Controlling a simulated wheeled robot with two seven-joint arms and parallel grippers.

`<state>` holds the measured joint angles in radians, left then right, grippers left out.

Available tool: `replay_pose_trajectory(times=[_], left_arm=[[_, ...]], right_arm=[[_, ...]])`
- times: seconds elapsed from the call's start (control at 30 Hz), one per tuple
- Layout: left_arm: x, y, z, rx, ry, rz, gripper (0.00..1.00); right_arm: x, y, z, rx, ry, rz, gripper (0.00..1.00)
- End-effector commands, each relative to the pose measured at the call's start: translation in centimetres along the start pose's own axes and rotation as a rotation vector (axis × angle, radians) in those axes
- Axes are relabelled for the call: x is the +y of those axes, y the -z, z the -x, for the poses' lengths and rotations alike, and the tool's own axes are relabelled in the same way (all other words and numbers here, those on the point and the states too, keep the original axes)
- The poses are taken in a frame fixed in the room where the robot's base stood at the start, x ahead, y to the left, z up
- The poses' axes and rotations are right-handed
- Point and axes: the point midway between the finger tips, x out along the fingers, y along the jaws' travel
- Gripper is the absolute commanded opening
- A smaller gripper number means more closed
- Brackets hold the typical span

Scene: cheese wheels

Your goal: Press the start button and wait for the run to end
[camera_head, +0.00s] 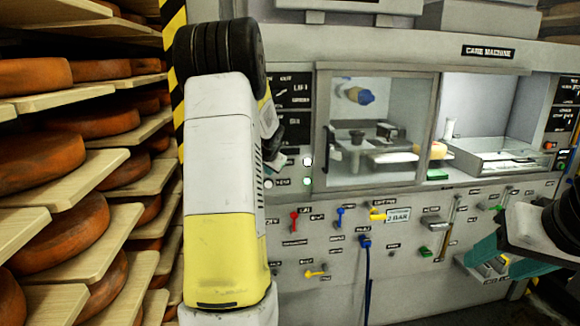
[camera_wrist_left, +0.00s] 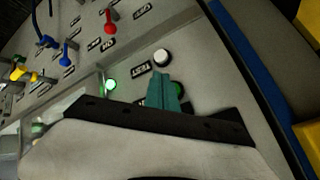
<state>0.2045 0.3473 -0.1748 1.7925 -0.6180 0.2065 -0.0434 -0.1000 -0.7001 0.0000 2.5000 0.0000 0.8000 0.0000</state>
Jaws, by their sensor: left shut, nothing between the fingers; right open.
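My left gripper (camera_head: 280,160) is at the panel's left side, partly hidden behind my own arm. In the left wrist view its teal fingers (camera_wrist_left: 163,93) are shut and empty, pointing at the panel. A white button (camera_wrist_left: 162,57) and a lit green one (camera_wrist_left: 110,85) are nearby; labels are hard to read. My right gripper (camera_head: 508,252) is open and empty at the right.
Shelves of orange cheese wheels (camera_head: 62,235) stand at the left. The machine's glass window (camera_head: 375,120) and an open bay are above the panel. Red (camera_head: 294,218), blue and yellow levers stick out of the lower panel, and a blue cable hangs there.

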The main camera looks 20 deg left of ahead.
Motion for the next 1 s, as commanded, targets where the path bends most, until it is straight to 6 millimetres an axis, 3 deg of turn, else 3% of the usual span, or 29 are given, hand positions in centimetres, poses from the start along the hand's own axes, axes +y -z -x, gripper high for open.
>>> replay_pose_trajectory(times=[0.3, 1.0], left_arm=[[1.3, -1.3, 1.8, 0.000, 0.000, -0.001, 0.00], [1.4, -1.3, 2.0, 0.000, -0.001, 0.002, 0.00]], right_arm=[[0.0, 0.0, 0.0, 0.000, 0.000, 0.000, 0.54], [0.0, 0.0, 0.0, 0.000, 0.000, 0.000, 0.54]])
